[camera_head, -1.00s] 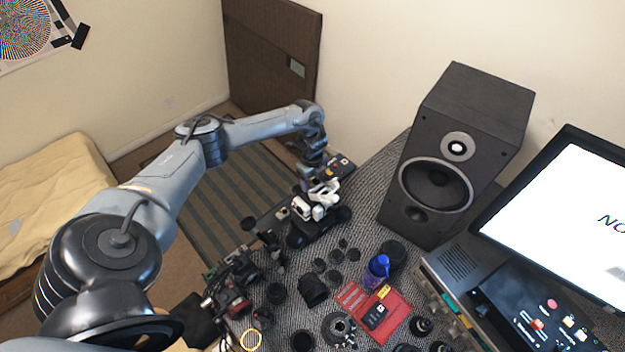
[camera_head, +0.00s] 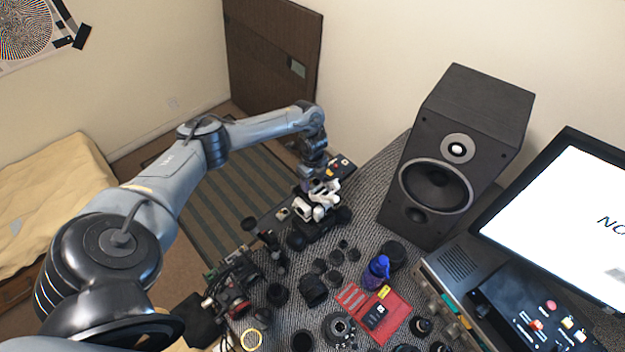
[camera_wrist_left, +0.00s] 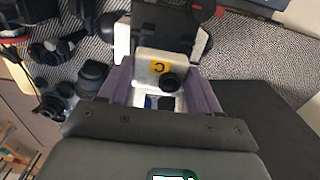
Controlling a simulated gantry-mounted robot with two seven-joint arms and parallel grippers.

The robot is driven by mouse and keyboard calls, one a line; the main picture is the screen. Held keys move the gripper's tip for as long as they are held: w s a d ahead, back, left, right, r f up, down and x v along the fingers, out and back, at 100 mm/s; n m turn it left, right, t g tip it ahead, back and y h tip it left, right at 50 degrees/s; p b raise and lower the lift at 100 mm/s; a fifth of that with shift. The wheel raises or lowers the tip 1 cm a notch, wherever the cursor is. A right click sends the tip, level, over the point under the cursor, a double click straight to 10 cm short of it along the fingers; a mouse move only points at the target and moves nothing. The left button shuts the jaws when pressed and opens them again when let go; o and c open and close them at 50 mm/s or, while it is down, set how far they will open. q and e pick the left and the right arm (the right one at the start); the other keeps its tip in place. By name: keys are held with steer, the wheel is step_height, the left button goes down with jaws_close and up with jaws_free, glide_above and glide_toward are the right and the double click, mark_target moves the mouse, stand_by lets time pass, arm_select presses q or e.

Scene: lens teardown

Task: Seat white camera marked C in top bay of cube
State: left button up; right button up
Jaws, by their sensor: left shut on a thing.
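My left gripper (camera_head: 316,184) is at the far end of the table in the head view, pointing down over a cluster of white and dark parts (camera_head: 305,213). The left wrist view shows its purple fingers (camera_wrist_left: 160,92) shut on a white camera (camera_wrist_left: 147,66) with a yellow label and the letter C upside down. The camera's round black lens points toward the wrist side. A dark block with pale sides (camera_wrist_left: 165,25) lies just beyond the camera; I cannot tell whether it is the cube, or whether they touch. The top bay is not clearly visible.
A large black speaker (camera_head: 455,150) stands right of the cluster. A blue bottle (camera_head: 376,272), a red case (camera_head: 392,318) and several loose lens parts (camera_head: 314,291) crowd the table in front. A monitor (camera_head: 570,215) stands at the right.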

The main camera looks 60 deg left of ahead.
mark_target(312, 183)
arm_select(q)
steer(key=shift+f, duration=0.1)
stand_by(0.4)
steer(key=shift+f+b, duration=0.65)
steer(key=shift+f, duration=0.25)
steer(key=shift+f, duration=0.15)
stand_by(0.5)
steer(key=shift+f+b, duration=0.35)
steer(key=shift+f, duration=0.05)
steer(key=o, duration=1.2)
steer(key=shift+c, duration=0.2)
steer(key=shift+r, duration=0.1)
